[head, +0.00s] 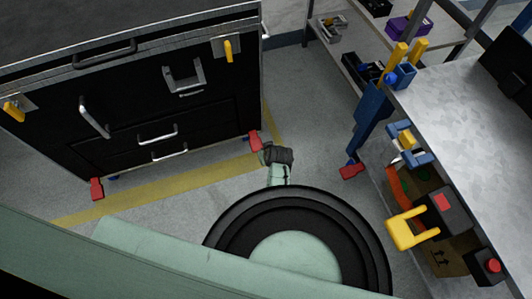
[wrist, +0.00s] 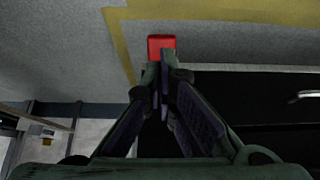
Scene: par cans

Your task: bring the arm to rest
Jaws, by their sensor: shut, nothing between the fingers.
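My gripper shows in the wrist view (wrist: 161,72), its dark fingers together with nothing between them. The fingertips overlap the lower part of a red caster pedal (wrist: 161,42) in that view; I cannot tell how far apart they are. In the head view the end of my arm, with the dark gripper (head: 278,155), shows past my large round dark joint, over the floor to the right of the black case. Much of the arm is hidden behind that joint.
The black case (head: 60,130) with metal handles and red caster pedals (head: 97,189) stands at the left. A grey-topped workbench (head: 465,110) with a yellow clamp-like part (head: 405,230) at its side is at the right. Grey floor (head: 310,110) lies open between them.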

